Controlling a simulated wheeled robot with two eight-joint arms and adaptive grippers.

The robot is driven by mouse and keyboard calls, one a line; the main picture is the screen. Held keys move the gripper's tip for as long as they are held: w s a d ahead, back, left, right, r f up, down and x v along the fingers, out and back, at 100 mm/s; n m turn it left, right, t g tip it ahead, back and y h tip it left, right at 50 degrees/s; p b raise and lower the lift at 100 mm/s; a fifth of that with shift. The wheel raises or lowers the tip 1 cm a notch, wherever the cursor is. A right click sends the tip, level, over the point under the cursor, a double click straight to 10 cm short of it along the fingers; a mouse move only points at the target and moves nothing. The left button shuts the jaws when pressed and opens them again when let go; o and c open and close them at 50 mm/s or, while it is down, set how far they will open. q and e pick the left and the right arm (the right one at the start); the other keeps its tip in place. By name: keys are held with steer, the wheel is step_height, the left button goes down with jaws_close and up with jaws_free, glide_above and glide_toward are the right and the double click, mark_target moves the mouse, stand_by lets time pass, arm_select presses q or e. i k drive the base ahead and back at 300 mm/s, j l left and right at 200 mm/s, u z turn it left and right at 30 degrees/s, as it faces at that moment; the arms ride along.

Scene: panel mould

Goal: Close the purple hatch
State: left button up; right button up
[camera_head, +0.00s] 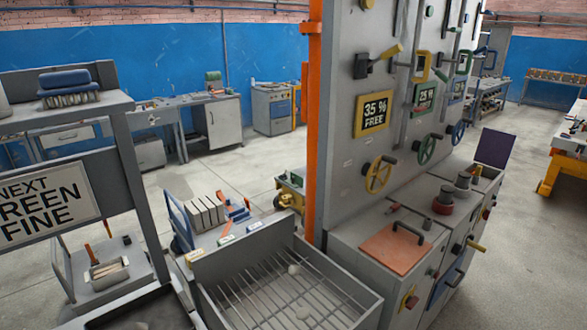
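The purple hatch (495,148) stands raised, tilted up from the far end of the grey panel bench (345,252). It is a flat dark purple plate; I see no handle on its visible face. The opening at its foot is partly hidden and too small to make out. Neither of my grippers is in view.
A salmon hatch (392,252) with a dark handle lies flat on the bench's near end. Dark knobs, a red-ringed part (442,205) and a yellow valve wheel (378,175) stick out nearby. A grated bin (290,290) stands in front.

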mark_target(494, 148)
steer(key=k+z, duration=0.1)
steer(key=k, duration=0.55)
steer(key=z, duration=0.45)
steer(key=i+l+z, duration=0.1)
steer(key=z, duration=0.3)
steer(key=i+z, duration=0.1)
steer(key=z, duration=0.75)
steer(key=i+j, duration=0.15)
steer(key=i, duration=0.4)
steer(key=i+j, duration=0.15)
steer(key=i, duration=0.45)
steer(key=i+j, duration=0.15)
steer(key=i, duration=0.4)
steer(key=i+j, duration=0.2)
steer(key=i, duration=2.85)
steer(key=i+l, duration=0.1)
steer(key=i, duration=0.45)
steer(key=i+u, duration=0.1)
steer(key=i, duration=0.4)
steer(key=i+l, duration=0.2)
steer(key=i, duration=0.35)
steer(key=i+l, duration=0.1)
steer(key=i, duration=0.4)
steer(key=u, duration=0.85)
steer(key=i+l+u, duration=0.1)
steer(key=u, duration=1.15)
steer(key=l+u, duration=0.15)
steer(key=u, duration=0.25)
steer(key=i, duration=0.05)
